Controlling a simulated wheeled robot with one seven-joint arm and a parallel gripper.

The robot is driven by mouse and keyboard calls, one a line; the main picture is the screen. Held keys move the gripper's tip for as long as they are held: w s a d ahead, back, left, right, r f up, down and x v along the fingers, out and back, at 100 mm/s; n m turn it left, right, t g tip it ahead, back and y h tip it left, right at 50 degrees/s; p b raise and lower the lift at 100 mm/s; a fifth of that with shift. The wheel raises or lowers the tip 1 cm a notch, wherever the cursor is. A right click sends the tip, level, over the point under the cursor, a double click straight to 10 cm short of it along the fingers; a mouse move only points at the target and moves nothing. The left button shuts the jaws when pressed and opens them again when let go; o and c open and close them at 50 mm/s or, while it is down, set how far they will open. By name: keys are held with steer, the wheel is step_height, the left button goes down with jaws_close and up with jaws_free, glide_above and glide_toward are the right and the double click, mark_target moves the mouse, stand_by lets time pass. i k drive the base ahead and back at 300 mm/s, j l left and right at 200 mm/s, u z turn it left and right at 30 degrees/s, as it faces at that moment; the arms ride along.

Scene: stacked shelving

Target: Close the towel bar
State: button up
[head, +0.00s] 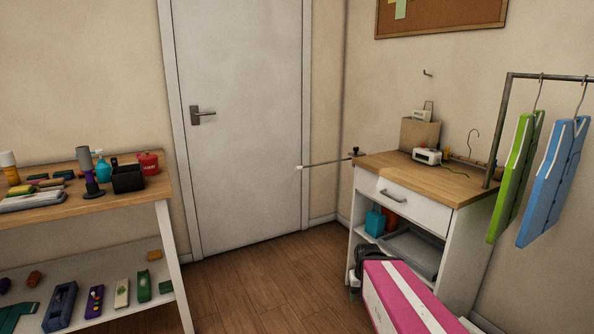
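The towel bar (330,163) is a thin dark rod with a white tip (299,167). It sticks out to the left from a small dark mount (355,152) at the back left corner of the wooden-topped cabinet (408,174). The rod reaches across in front of the right edge of the door and its frame. Nothing hangs on it.
A closed grey door (240,110) stands behind. A cluttered shelf table (110,203) is at left. Green (515,175) and blue (553,185) items hang at right. The middle floor is clear.

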mark_target(299, 168)
steer(key=i+j, duration=1.25)
